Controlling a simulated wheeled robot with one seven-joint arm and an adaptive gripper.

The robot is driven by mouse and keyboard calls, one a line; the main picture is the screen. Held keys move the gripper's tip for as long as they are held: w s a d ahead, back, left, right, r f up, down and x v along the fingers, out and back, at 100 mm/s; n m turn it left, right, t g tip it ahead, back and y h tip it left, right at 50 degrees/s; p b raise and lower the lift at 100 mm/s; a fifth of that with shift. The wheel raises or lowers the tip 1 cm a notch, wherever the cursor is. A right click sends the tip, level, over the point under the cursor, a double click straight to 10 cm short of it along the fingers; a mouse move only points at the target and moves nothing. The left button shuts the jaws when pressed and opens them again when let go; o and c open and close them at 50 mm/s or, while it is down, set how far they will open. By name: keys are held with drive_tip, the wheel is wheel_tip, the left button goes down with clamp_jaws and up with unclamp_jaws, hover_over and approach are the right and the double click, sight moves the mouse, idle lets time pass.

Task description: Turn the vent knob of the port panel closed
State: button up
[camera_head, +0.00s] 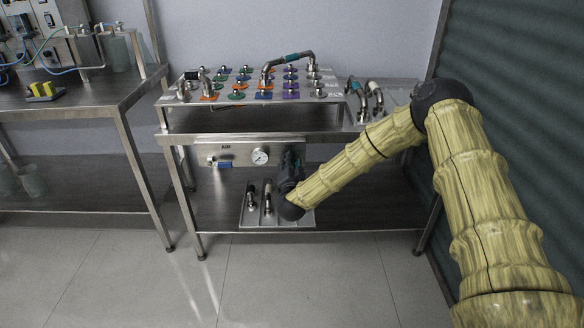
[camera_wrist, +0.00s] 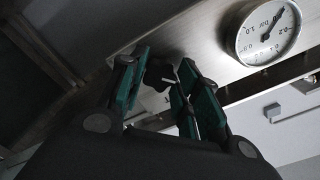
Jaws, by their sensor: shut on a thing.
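The port panel (camera_head: 238,150) is a steel plate marked "A80" under the front edge of the skid table. It carries a round gauge (camera_head: 260,156) and a small blue-handled valve (camera_head: 222,165). My gripper (camera_head: 291,156) is at the panel's right end, right of the gauge, and hides that part in the head view. In the wrist view the teal-padded fingers of my gripper (camera_wrist: 165,82) are on both sides of a small dark knob (camera_wrist: 158,72) on the panel face. The gauge (camera_wrist: 268,32) shows at upper right. The knob's turn angle is hard to read.
The skid table (camera_head: 163,139) bears several coloured port discs and steel pipe fittings on top. A plate with fittings (camera_head: 247,218) lies on the lower shelf below my gripper. Another bench (camera_head: 75,105) stands at the left, a dark green ribbed wall (camera_head: 520,110) at the right.

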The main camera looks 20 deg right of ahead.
drive_tip(key=shift+d+m+b, duration=0.15)
drive_tip(key=shift+m+b, duration=2.15)
drive_tip(key=shift+m, duration=2)
drive_tip(key=o, duration=1)
drive_tip(key=shift+o, duration=0.2)
drive_tip(key=v, duration=1.2)
drive_tip(key=shift+r, duration=0.15)
